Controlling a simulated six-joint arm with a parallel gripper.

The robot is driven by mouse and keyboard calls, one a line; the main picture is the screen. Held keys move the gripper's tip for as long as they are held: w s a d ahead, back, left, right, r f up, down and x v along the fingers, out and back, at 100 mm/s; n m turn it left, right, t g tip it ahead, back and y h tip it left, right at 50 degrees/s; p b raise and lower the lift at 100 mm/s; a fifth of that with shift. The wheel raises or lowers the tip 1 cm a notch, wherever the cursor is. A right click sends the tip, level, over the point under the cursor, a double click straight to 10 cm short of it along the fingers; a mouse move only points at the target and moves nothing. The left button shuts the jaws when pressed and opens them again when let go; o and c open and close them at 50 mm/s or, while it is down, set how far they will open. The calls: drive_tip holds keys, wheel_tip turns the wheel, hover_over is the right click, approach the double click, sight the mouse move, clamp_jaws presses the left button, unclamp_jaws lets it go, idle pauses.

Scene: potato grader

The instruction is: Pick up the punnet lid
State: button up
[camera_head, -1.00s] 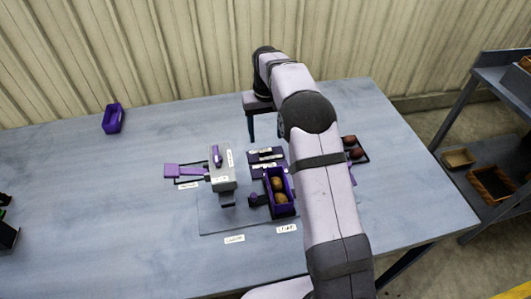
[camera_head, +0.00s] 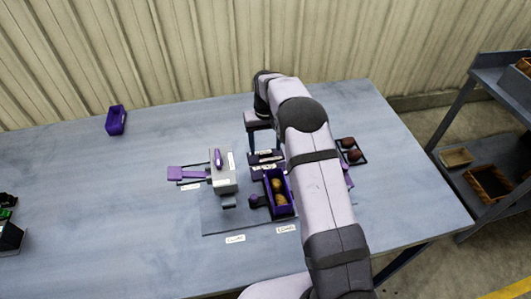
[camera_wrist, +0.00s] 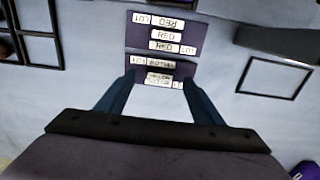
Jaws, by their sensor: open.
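Two flat dark purple plates with white labels lie side by side on the table. The one reading RED (camera_wrist: 138,34) is nearer the top of the wrist view, and the one reading YELLOW (camera_wrist: 146,66) is nearer my fingers. They also show in the head view (camera_head: 265,157); I cannot tell for certain which is the punnet lid. My gripper (camera_wrist: 160,80) is open and empty, its fingertips on either side of the YELLOW plate in that view. In the head view my gripper (camera_head: 263,138) hangs just behind the plates, fingers pointing down.
A purple punnet (camera_head: 268,184) with brown potatoes stands just in front of the plates. A grey device (camera_head: 222,178) with a purple handle is left of it. A black tray (camera_head: 346,143) with reddish potatoes is at right. An empty purple punnet (camera_head: 116,121) stands far left, with clear table around it.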

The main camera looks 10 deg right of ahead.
drive_tip(key=shift+f, duration=1.05)
drive_tip(key=c, duration=0.9)
drive_tip(key=shift+c, duration=0.2)
drive_tip(key=shift+r, duration=0.15)
